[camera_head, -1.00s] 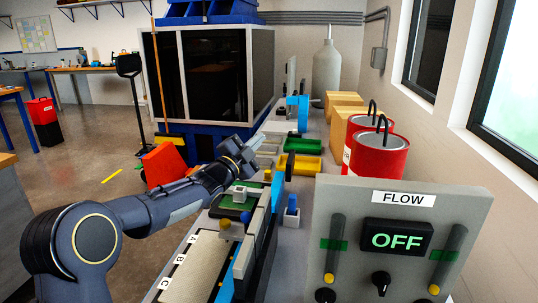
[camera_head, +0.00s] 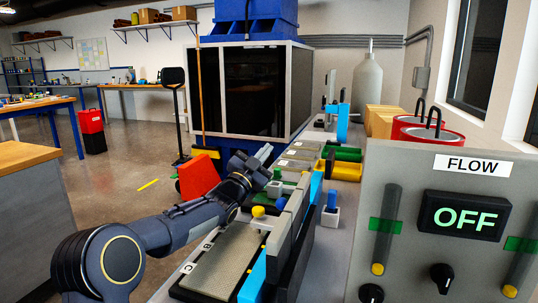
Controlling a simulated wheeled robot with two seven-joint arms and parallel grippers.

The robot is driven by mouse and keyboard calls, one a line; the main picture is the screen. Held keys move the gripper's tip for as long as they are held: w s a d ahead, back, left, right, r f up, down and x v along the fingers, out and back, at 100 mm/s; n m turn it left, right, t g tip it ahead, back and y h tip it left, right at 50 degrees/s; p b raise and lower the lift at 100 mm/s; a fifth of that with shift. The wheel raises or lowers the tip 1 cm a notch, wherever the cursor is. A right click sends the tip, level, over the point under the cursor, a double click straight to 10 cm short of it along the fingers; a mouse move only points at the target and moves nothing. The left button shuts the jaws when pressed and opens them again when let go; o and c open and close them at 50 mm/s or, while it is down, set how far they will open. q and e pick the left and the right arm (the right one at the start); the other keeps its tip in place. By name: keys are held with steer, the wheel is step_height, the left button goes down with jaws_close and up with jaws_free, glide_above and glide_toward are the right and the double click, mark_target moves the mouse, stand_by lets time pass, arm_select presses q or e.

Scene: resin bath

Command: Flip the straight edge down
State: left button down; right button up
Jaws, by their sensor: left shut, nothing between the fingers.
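A long straight edge (camera_head: 290,221), grey with blue parts, stands upright along the right side of the bath (camera_head: 225,262). The bath is a long tray with a pale mesh-like surface and letters on its left rim. A yellow knob (camera_head: 258,211) sits at the far end of that surface. My left gripper (camera_head: 265,152) is above the far part of the bench, beyond the knob and to the left of the straight edge's far end. It is shut and empty, apart from the straight edge. My right gripper is out of view.
A grey control panel (camera_head: 404,170) reading FLOW and OFF stands at the right front. Red cans (camera_head: 426,133), yellow and green trays (camera_head: 347,171) and a blue peg (camera_head: 332,200) are nearby. A dark-windowed cabinet (camera_head: 250,90) stands behind.

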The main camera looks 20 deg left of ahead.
arm_select(q)
steer(key=shift+a+f, duration=0.15)
stand_by(0.5)
steer(key=s+a+f, duration=0.1)
steer(key=s+a, duration=0.2)
steer(key=s, duration=1.1)
steer(key=shift+s+a+f, duration=0.15)
steer(key=shift+a, duration=0.25)
